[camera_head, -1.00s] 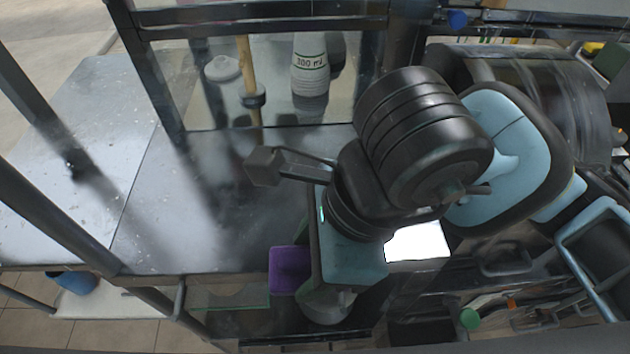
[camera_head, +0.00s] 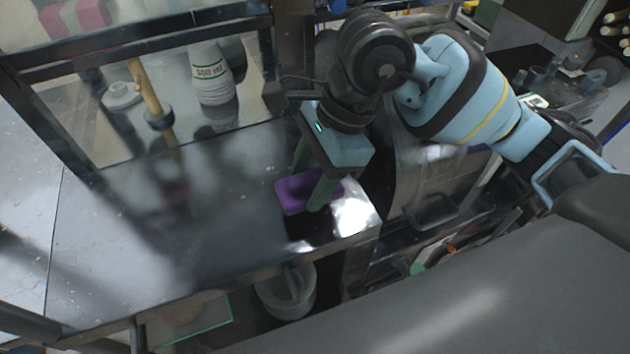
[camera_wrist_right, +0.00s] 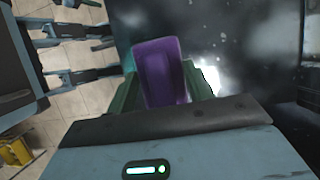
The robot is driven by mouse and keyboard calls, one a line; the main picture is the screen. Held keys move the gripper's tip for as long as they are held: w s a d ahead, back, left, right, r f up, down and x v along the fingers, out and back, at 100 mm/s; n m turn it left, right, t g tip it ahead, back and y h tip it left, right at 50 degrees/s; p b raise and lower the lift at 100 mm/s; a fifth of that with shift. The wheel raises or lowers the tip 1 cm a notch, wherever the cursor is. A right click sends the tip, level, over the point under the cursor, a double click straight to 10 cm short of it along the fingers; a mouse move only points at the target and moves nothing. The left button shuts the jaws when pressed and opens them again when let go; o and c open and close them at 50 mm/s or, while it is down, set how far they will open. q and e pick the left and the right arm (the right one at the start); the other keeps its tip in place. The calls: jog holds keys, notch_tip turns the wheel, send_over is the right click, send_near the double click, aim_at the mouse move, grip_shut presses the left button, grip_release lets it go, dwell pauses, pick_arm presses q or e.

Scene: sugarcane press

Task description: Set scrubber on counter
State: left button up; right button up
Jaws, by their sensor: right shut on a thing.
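The scrubber (camera_head: 296,194) is a purple block, held between the green fingers of my right gripper (camera_head: 310,190). It is over the right end of the grey metal counter (camera_head: 190,235), close to the front edge. I cannot tell whether its underside touches the counter. In the right wrist view the scrubber (camera_wrist_right: 162,72) sits between the two green fingers (camera_wrist_right: 162,92), with the dark counter (camera_wrist_right: 235,40) behind it. My left gripper is in neither view.
A glass-fronted case (camera_head: 215,90) with stacked cups (camera_head: 212,80) and a wooden-handled tool (camera_head: 150,95) stands at the counter's back. The press's dark metal body (camera_head: 435,175) is to the right. A grey pot (camera_head: 287,290) is below the front edge. The counter's middle is clear.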

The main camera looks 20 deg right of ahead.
jog(key=shift+w+d, duration=0.1)
jog(key=shift+w+d, duration=0.25)
jog(key=shift+w+d+f, duration=0.1)
jog(key=shift+d+f, duration=0.05)
jog(key=shift+f, duration=1.65)
jog(key=shift+f, duration=0.1)
jog(key=o, duration=0.9)
jog(key=v, duration=1.2)
